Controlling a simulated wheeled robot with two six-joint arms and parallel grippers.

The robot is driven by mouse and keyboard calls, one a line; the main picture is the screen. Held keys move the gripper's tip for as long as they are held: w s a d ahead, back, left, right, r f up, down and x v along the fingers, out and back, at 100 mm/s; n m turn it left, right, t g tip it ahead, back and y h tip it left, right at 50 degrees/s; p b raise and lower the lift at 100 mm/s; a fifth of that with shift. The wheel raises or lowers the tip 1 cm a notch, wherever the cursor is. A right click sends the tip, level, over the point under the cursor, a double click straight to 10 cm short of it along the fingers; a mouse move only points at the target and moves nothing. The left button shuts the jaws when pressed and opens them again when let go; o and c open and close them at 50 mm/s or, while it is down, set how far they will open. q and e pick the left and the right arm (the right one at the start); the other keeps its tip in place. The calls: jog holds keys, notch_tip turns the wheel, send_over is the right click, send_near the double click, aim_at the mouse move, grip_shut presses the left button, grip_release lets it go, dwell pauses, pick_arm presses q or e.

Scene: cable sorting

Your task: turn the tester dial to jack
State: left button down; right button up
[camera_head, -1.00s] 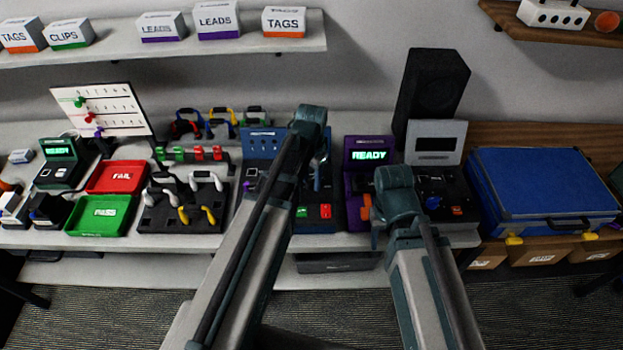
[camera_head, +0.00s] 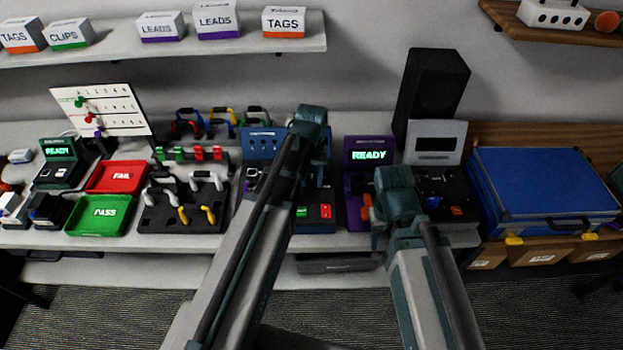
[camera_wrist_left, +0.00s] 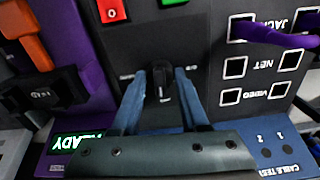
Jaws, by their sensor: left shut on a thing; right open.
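The blue cable tester (camera_head: 262,146) stands at mid-bench, partly hidden behind my left arm. Its black dial (camera_wrist_left: 161,88) shows in the left wrist view, on the dark panel between the coloured buttons and the "CABLE TEST" strip. My left gripper (camera_wrist_left: 160,76) is shut on the dial, one blue finger on each side. The dial labels are too blurred or covered to read for certain. Square sockets marked JACK, NET and VIDEO (camera_wrist_left: 235,67) lie to the right there, with a purple lead (camera_wrist_left: 275,34) at the JACK row. My right gripper (camera_head: 380,236) is open, its fingers mostly hidden.
A purple device reading READY (camera_head: 369,155) stands right of the tester, close to both arms. Red FAIL (camera_head: 117,176) and green PASS (camera_head: 100,213) trays lie left. A blue case (camera_head: 542,190) fills the right. A tall black box (camera_head: 432,90) stands behind.

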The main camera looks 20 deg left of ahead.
aim_at(312, 180)
pick_arm(q)
jog(key=shift+n, duration=0.4)
jog(key=shift+c, duration=2.1)
grip_release()
jog(key=shift+r, duration=0.1)
notch_tip(312, 180, up, 14)
jog(key=p, duration=1.4)
jog(key=shift+f, duration=0.2)
